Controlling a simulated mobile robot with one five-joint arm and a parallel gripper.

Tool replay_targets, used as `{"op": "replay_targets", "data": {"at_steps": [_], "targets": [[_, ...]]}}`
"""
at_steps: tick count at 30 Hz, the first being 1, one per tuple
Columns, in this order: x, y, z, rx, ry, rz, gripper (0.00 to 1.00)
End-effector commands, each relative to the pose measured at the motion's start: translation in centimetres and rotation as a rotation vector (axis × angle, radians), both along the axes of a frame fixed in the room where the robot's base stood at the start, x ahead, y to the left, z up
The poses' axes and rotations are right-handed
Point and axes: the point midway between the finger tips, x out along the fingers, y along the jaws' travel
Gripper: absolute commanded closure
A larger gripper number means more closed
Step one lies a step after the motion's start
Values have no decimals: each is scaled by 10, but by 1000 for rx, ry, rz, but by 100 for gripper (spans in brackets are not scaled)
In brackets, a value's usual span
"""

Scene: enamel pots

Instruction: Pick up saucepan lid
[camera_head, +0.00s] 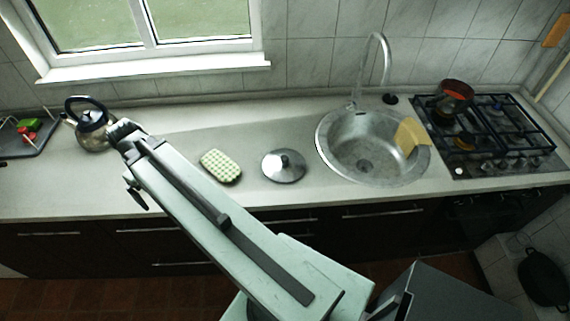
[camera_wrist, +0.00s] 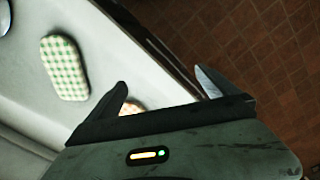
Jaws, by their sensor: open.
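The saucepan lid (camera_head: 284,166) is a round, shiny metal disc with a knob. It lies on the worktop between the green-and-white checked item and the sink. My gripper (camera_wrist: 163,84) is open, its two dark fingers spread in the wrist view. In the head view my arm reaches up and left, its end near the kettle, well to the left of the lid and apart from it. A dark rounded edge at the upper left of the wrist view is cut off, and I cannot tell whether it is the lid.
The checked item (camera_head: 220,166) lies left of the lid and shows in the wrist view (camera_wrist: 64,67). A kettle (camera_head: 92,124) stands at left. The sink (camera_head: 335,160) with a yellow cloth (camera_head: 411,135) is right of the lid. A red pot (camera_head: 455,94) sits on the hob (camera_head: 490,165).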

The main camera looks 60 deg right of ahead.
Motion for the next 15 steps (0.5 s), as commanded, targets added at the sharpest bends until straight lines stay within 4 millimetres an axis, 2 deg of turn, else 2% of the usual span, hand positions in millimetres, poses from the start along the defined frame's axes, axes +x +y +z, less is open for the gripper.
{"op": "replay_targets", "data": {"at_steps": [1,2,3,5,6,9,12,15], "targets": [[-5,-52,-8,-1,0,-5,2],[-10,-82,-11,-1,0,6,2],[-21,-121,-14,0,0,19,2],[-42,-177,-18,0,0,43,2],[-59,-214,-21,0,0,58,2],[-109,-291,-27,0,0,97,2],[-157,-347,-31,0,0,129,2],[-193,-380,-34,0,0,154,2]]}}
